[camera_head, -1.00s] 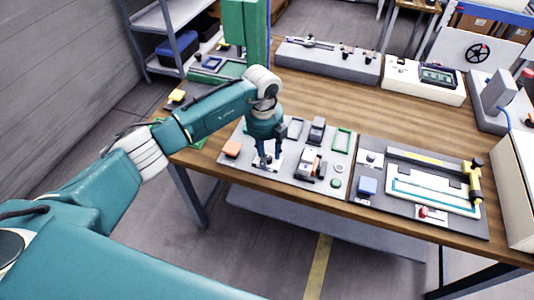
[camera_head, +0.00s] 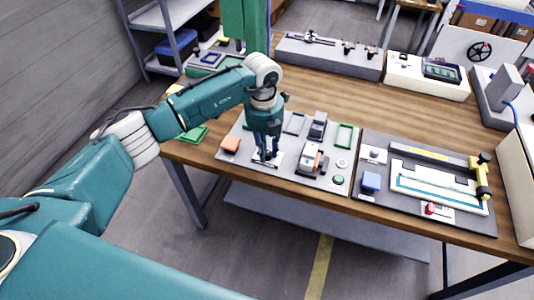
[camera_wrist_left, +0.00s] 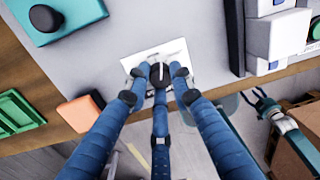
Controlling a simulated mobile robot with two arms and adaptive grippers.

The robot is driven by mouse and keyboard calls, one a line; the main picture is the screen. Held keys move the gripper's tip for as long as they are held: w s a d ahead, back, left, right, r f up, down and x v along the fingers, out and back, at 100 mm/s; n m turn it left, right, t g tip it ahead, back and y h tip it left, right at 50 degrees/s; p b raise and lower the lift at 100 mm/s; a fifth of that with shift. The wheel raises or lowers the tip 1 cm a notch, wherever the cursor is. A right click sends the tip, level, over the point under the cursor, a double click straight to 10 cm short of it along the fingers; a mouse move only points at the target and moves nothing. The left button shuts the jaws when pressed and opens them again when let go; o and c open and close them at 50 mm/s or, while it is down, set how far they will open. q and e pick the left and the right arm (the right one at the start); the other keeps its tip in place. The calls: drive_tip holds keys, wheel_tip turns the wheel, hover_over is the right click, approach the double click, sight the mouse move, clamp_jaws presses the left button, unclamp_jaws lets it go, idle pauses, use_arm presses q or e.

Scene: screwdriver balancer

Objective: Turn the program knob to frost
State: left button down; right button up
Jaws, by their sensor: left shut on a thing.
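The program knob (camera_wrist_left: 160,72) is a small dark round knob with a white pointer line, seen in the left wrist view between my fingertips. It sits on a white label plate (camera_wrist_left: 127,63), which also shows in the head view (camera_head: 275,162). The plate's markings are largely covered by my fingers, so I cannot read frost or where the pointer stands. My left gripper (camera_wrist_left: 160,70) has its blue fingers closed around the knob from above; in the head view the gripper (camera_head: 266,158) points down at the plate.
An orange block (camera_head: 230,145) lies left of the plate on the grey board (camera_head: 240,172). A grey-white device (camera_head: 311,160) stands close on the right, with a green button (camera_head: 338,180) beyond it. The table's front edge (camera_head: 330,194) is near. Open wood (camera_head: 330,95) lies behind.

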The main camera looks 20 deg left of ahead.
sight(266, 151)
use_arm(q)
drive_tip(key=m+b, duration=0.3)
drive_tip(key=m, duration=0.1)
drive_tip(key=shift+w+r, duration=0.1)
drive_tip(key=shift+w, duration=0.05)
drive_tip(key=shift+m, duration=0.3)
drive_tip(key=shift+r, duration=0.1)
drive_tip(key=c, duration=1.8)
unclamp_jaws()
drive_tip(key=shift+o, duration=1.4)
wheel_tip(266, 151, up, 12)
drive_tip(key=shift+a, duration=0.25)
drive_tip(key=shift+f, duration=0.2)
